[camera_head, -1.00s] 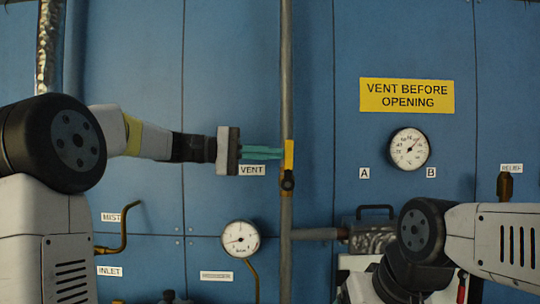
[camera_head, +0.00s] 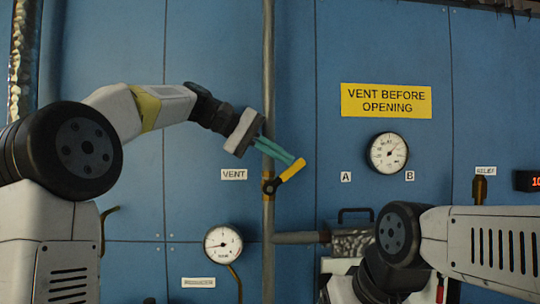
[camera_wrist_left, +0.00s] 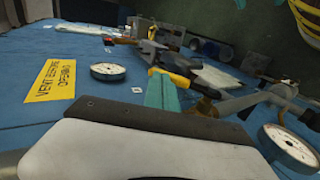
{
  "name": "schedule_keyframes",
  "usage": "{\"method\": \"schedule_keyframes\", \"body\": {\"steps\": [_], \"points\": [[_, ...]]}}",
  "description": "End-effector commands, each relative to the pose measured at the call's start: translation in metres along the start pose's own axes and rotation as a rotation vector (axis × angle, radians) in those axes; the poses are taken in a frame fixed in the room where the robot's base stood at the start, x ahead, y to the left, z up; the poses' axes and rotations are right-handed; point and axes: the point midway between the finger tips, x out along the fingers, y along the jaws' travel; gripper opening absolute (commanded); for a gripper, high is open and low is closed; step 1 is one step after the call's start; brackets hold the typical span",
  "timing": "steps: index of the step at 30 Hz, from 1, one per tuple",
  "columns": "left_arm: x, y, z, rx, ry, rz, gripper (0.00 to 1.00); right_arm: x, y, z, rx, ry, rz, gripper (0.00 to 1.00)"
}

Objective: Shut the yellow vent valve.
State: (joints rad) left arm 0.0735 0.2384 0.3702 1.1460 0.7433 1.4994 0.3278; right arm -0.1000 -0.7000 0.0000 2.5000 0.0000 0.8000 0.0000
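The yellow vent valve handle (camera_head: 292,170) sits on the vertical pipe and is tilted up to the right from its dark pivot (camera_head: 268,187). My left gripper (camera_head: 295,160) has its teal fingers close together, with their tips against the upper left side of the handle's outer end. The fingers look shut, with no handle visible between them. In the left wrist view the teal fingers (camera_wrist_left: 163,92) reach toward the yellow handle (camera_wrist_left: 172,77), which they partly hide. My right arm shows at the lower right, but its gripper is not visible.
The VENT label (camera_head: 234,174) is left of the vertical pipe (camera_head: 268,80). A gauge (camera_head: 223,244) is at lower left and another gauge (camera_head: 388,153) is under the yellow sign (camera_head: 386,100). A horizontal pipe (camera_head: 300,237) runs right from the vertical one.

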Motion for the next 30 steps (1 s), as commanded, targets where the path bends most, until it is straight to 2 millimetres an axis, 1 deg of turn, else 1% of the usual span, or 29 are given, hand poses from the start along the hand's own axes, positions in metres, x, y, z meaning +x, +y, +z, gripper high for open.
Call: {"method": "schedule_keyframes", "body": {"steps": [6, 12, 30], "points": [[0.010, 0.001, 0.000, 0.000, -0.002, 0.000, 0.00, 0.000, 0.000, 0.000, 0.000, 0.000, 0.000, 0.77], [0.015, 0.001, 0.000, 0.000, -0.001, 0.000, 0.00, 0.000, 0.000, 0.000, 0.000, 0.000, 0.000, 0.77], [0.016, 0.002, 0.000, 0.000, -0.001, 0.001, 0.00, 0.000, 0.000, 0.000, 0.000, 0.000, 0.000, 0.77]]}}
